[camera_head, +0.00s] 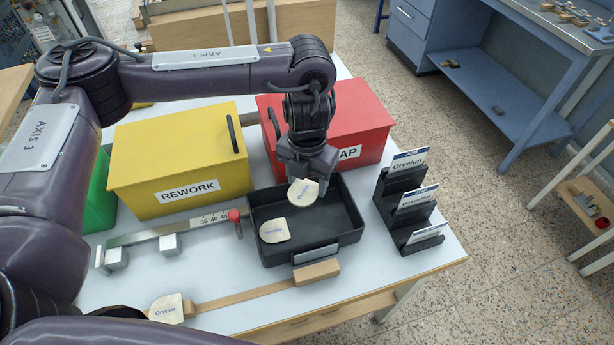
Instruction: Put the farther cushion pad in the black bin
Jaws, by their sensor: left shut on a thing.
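My left gripper (305,174) reaches down over the black bin (348,234) and is shut on a cream cushion pad (303,193) with dark lettering. The held pad shows over the bin's back part; I cannot tell whether it touches the bin floor. A second cream pad (274,231) lies inside the bin at its left side. A third pad (167,309) lies at the table's front left, at the end of a wooden strip, partly cut off by my arm. My right gripper is not in view.
A yellow REWORK box (180,160) and a red box (350,115) stand behind the bin. A black stepped card holder (402,210) stands at its right. A metal ruler bar (165,231) with a red knob lies left of it. A wooden block (317,272) sits at its front.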

